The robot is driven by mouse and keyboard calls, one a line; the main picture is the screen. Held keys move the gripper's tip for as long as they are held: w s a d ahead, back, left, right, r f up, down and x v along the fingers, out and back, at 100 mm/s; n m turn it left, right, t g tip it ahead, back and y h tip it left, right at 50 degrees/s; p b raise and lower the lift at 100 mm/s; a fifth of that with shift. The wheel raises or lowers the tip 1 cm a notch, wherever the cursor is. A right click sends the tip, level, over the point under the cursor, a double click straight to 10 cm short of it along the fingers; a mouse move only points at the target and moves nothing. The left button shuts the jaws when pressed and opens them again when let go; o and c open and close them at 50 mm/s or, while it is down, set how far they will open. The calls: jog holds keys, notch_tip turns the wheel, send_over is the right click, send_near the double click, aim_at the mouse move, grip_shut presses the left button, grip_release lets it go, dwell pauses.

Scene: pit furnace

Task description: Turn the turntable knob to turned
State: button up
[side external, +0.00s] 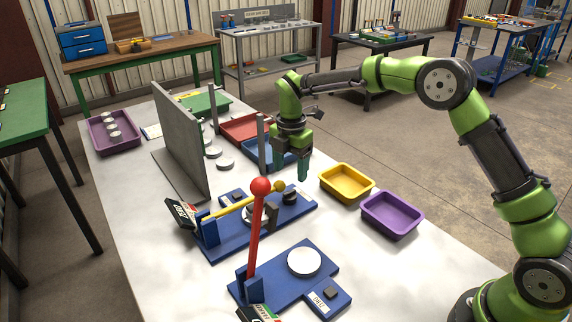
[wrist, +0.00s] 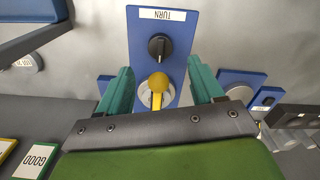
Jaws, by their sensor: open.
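A black knob (wrist: 159,46) stands on a blue plate (wrist: 178,20) with a label that reads TURN. In the side view the dark knob (side external: 290,197) is near the right end of a blue base (side external: 225,243). My gripper (wrist: 160,70) is open and empty, and its two green fingers lie to either side of the plate in the wrist view. In the side view my gripper (side external: 291,172) points down above the knob, apart from it. A yellow ball (wrist: 158,82) on a lever shows between the fingers, over a pale disc.
A red-ball lever (side external: 261,187) rises in front, with a white disc (side external: 304,262) beside it. A grey upright panel (side external: 183,145) stands to the left. Yellow (side external: 346,195) and purple (side external: 392,230) bins sit right of the gripper. Grey posts (side external: 262,143) stand behind.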

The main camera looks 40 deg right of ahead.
aim_at(290, 191)
notch_tip(290, 191, down, 8)
jog(key=shift+c, duration=0.2)
jog(key=c, duration=1)
jog(key=shift+m, duration=0.3)
jog(key=shift+s+m, duration=0.1)
jog(key=shift+m, duration=2.5)
jog(key=shift+r, duration=0.1)
jog(key=o, duration=1)
